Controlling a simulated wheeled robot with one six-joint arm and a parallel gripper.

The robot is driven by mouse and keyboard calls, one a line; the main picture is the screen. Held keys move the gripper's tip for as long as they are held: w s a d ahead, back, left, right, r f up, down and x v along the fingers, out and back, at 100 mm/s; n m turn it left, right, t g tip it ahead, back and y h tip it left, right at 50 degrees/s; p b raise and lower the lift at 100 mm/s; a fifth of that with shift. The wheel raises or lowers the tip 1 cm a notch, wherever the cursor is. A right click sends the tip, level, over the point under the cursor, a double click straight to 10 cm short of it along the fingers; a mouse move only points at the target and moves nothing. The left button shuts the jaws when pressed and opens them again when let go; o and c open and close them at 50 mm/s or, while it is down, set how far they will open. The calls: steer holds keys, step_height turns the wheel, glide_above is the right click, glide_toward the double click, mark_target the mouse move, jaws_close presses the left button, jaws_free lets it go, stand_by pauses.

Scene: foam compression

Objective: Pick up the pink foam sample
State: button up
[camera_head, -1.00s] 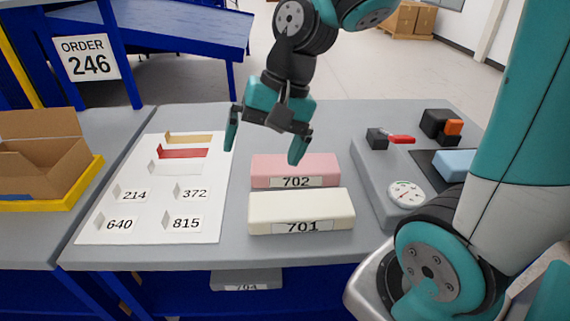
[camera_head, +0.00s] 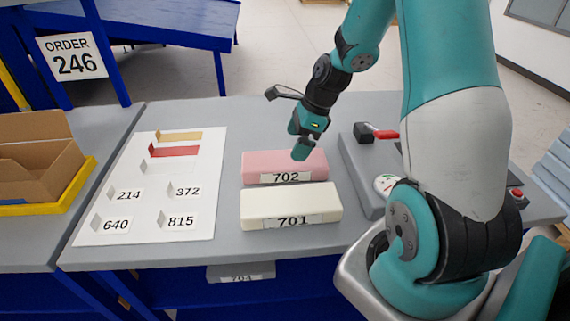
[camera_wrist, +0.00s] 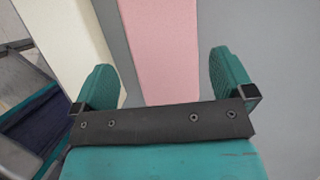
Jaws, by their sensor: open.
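The pink foam sample (camera_head: 262,164), a long block labelled 702, lies on the grey table behind the cream block. My gripper (camera_head: 300,150) is above its right part in the head view, fingers pointing down. In the wrist view the pink foam (camera_wrist: 160,45) runs lengthwise between the two open teal fingers of my gripper (camera_wrist: 165,80). Nothing is held. The head view does not clearly show the height of the fingertips over the foam.
A cream block (camera_head: 290,203) labelled 701 lies just in front of the pink one. A grey gauge device (camera_head: 365,170) with a red lever stands to the right. A white board (camera_head: 150,215) with numbered tags lies to the left, and a cardboard box (camera_head: 40,165) beyond it.

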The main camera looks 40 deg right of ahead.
mark_target(284, 162)
steer(key=p+x, duration=0.1)
steer(key=x, duration=0.6)
steer(key=shift+w+a+f, duration=0.15)
steer(key=shift+w+a, duration=0.05)
steer(key=shift+w, duration=0.05)
steer(key=shift+c, duration=0.5)
steer(key=c, duration=0.4)
steer(key=shift+c, duration=0.2)
